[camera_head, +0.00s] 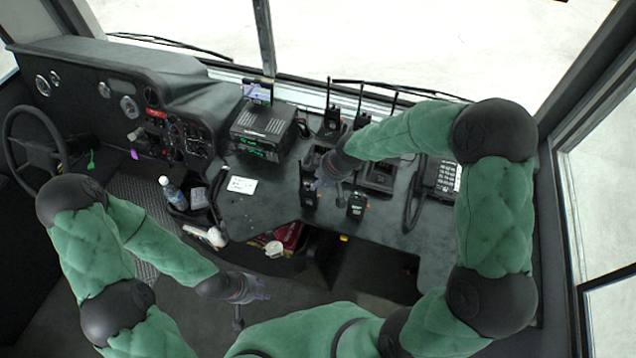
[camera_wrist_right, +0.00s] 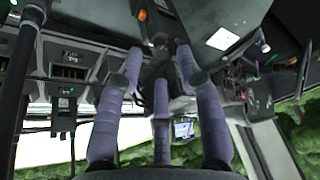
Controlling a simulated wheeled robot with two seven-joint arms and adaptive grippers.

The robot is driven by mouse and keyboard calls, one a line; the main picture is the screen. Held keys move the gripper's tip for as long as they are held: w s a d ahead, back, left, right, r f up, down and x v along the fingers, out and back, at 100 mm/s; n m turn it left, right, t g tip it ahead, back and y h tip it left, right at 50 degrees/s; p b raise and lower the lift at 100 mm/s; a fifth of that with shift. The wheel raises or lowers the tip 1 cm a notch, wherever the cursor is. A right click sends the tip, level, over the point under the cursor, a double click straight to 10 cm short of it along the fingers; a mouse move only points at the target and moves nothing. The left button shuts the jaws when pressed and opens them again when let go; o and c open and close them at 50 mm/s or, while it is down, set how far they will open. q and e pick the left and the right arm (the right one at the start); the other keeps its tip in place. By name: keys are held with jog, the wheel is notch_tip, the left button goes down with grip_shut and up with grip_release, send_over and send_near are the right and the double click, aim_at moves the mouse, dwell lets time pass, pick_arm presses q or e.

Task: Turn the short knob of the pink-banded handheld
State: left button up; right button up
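Several black handhelds stand on the grey dash in the head view, among them one at the back (camera_head: 332,122) and one at the front edge (camera_head: 356,206). I cannot make out a pink band or a short knob on any of them. My right gripper (camera_head: 328,172) is over the dash among the handhelds and hides part of them. In the right wrist view its purple fingers (camera_wrist_right: 160,60) are spread apart, with dark parts beyond the tips. My left gripper (camera_head: 245,290) hangs low over the floor, away from the dash; its finger opening is unclear.
A radio box (camera_head: 264,130) with a green display stands left of the handhelds. A telephone (camera_head: 440,178) sits to their right. A white card (camera_head: 242,185), a bottle (camera_head: 173,194) and the steering wheel (camera_head: 32,150) are farther left. The windscreen is behind.

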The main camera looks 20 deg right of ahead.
jog(key=v, duration=0.8)
jog(key=shift+r, duration=0.25)
jog(key=shift+s+f, duration=0.1)
jog(key=s+a+f+m+g+b, duration=0.1)
jog(key=s+a+f+m+b, duration=0.1)
jog(key=s+f, duration=0.4)
jog(key=s+a+f+m+g+b, duration=0.1)
jog(key=s+a+f+m+b, duration=0.2)
jog(key=f, duration=1.3)
jog(key=s+a+f+m+g+y+b, duration=0.1)
jog(key=s+a+f+m+b, duration=0.1)
jog(key=s+f, duration=0.8)
jog(key=shift+a+f+m, duration=0.45)
jog(key=shift+f+m, duration=0.55)
jog(key=shift+w, duration=0.1)
